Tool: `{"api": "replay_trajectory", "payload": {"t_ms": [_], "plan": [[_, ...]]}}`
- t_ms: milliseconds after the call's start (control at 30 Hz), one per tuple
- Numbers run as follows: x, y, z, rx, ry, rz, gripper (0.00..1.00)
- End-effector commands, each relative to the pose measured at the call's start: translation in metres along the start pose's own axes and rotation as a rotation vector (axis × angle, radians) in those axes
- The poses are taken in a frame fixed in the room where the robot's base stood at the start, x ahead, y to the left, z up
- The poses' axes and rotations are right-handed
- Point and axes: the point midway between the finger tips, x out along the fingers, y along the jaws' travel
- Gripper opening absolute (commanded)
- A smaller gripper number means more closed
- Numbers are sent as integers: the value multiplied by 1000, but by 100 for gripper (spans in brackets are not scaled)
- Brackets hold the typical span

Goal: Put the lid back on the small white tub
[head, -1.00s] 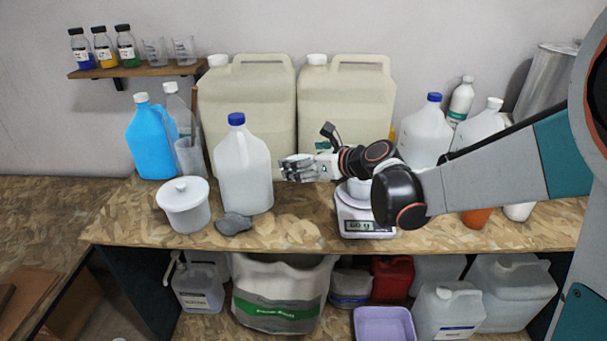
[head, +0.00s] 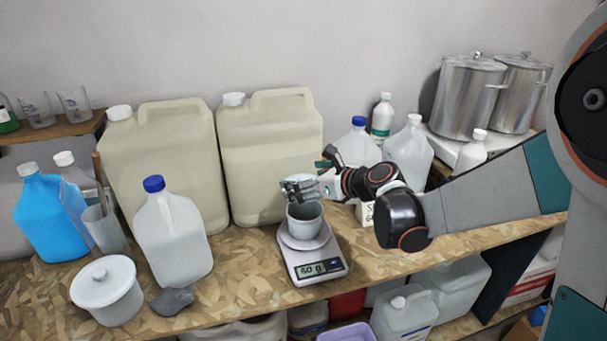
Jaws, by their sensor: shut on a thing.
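A small white tub (head: 305,222) stands open on the kitchen scale (head: 318,268), its rim showing in the head view. My gripper (head: 298,190) is just above the tub's rim, its fingers pointing left. It is shut on a pale, round piece that looks like the lid (head: 299,178), mostly hidden behind the fingers. The lid is above the tub and looks tilted; I cannot tell whether it touches the rim.
A larger white tub (head: 105,292) with its lid on stands at the left, beside a grey lump (head: 172,301) and a blue-capped jug (head: 172,240). Beige canisters (head: 268,150) stand behind the scale. The bench right of the scale has some clear surface.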

Motion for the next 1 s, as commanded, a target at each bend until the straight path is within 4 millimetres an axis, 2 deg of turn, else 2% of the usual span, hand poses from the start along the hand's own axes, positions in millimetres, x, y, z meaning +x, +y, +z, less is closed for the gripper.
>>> {"api": "replay_trajectory", "payload": {"t_ms": [267, 800, 1000], "plan": [[4, 0, -10, 0, 0, 1, 83], [22, 0, -53, 0, 0, 1, 83], [25, 0, -60, 0, 0, 1, 83]]}}
